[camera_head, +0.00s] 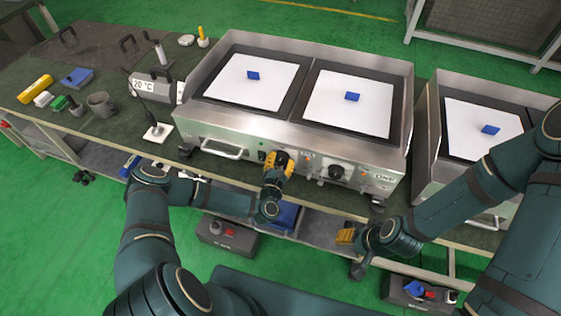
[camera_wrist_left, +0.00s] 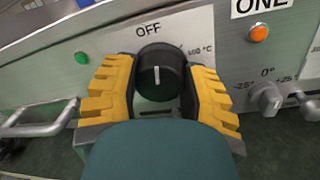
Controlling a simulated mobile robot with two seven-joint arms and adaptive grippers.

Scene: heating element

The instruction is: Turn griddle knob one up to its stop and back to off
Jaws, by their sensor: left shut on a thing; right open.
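Griddle knob one (camera_wrist_left: 160,75) is a round black knob with a white mark on the steel front of the double griddle (camera_head: 210,133). In the left wrist view the mark points roughly straight up, toward the OFF label (camera_wrist_left: 148,30). My left gripper (camera_wrist_left: 160,88) has its yellow fingers on either side of the knob and is shut on it. In the head view my left gripper (camera_head: 278,163) covers much of the knob. My right gripper (camera_head: 347,238) is open and empty, low in front of the bench, well apart from the griddle.
A second black knob (camera_head: 336,172) sits farther right on the panel. The wrist view shows a green lamp (camera_wrist_left: 82,58), an orange lamp (camera_wrist_left: 259,33), a small grey dial (camera_wrist_left: 266,98) and a bar handle (camera_wrist_left: 38,125). Another griddle (camera_head: 430,165) stands to the right.

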